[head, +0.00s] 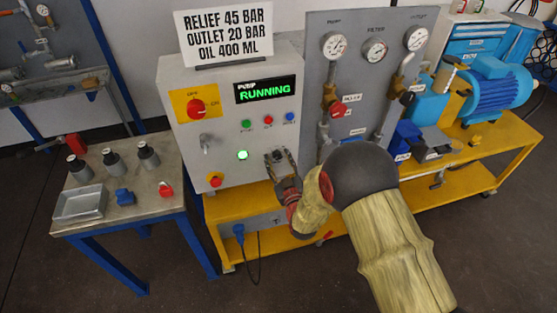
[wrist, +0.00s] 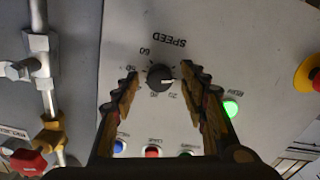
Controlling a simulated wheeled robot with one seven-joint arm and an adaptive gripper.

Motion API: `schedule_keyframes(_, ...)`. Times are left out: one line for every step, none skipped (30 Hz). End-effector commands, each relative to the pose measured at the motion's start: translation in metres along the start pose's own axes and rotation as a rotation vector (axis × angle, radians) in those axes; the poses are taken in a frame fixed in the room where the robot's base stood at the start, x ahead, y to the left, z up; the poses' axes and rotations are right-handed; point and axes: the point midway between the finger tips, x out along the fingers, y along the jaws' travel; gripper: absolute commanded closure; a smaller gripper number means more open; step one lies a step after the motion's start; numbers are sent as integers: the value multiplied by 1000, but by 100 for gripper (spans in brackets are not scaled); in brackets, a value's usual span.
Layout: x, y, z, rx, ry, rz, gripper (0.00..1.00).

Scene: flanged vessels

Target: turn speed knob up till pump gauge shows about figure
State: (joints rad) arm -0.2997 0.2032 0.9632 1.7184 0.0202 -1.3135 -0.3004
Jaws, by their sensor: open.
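The black speed knob (wrist: 160,77) with a pale pointer mark sits on the grey panel, under the upside-down word SPEED in the wrist view. My gripper (wrist: 163,85) is open, with one finger on each side of the knob and gaps visible. In the head view my gripper (head: 281,158) is at the lower right of the control box (head: 215,155) and partly hides the knob. The pump gauge (head: 334,45) is the left one of three round gauges on the grey board; its needle is too small to read. The display (head: 265,90) reads RUNNING in green.
A lit green lamp (head: 243,155) and a red stop button (head: 215,179) are on the box. Red-handled valves (head: 338,109) are on the board to the right. A sign (head: 225,33) reads relief 45 bar, outlet 20 bar, oil 400 ml. A side table (head: 95,222) stands left.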

Motion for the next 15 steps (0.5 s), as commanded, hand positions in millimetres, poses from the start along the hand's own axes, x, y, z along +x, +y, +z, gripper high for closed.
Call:
schedule_keyframes(0, 0, 0, 0, 0, 0, 56)
schedule_keyframes(0, 0, 0, 0, 0, 0, 56)
schedule_keyframes(-1, 0, 0, 0, 0, 0, 56)
schedule_keyframes(-2, 0, 0, 0, 0, 0, 56)
schedule_keyframes(-4, 0, 0, 0, 0, 0, 56)
schedule_keyframes(-7, 0, 0, 0, 0, 0, 56)
schedule_keyframes(-10, 0, 0, 0, 0, 0, 56)
schedule_keyframes(-14, 0, 0, 0, 0, 0, 56)
schedule_keyframes(-20, 0, 0, 0, -1, 0, 56)
schedule_keyframes(-25, 0, 0, 0, 0, 0, 56)
schedule_keyframes(-32, 0, 0, 0, -1, 0, 56)
schedule_keyframes(-40, 0, 0, 0, -1, 0, 56)
schedule_keyframes(-46, 0, 0, 0, -1, 0, 56)
schedule_keyframes(-53, 0, 0, 0, -1, 0, 56)
schedule_keyframes(-61, 0, 0, 0, -1, 0, 56)
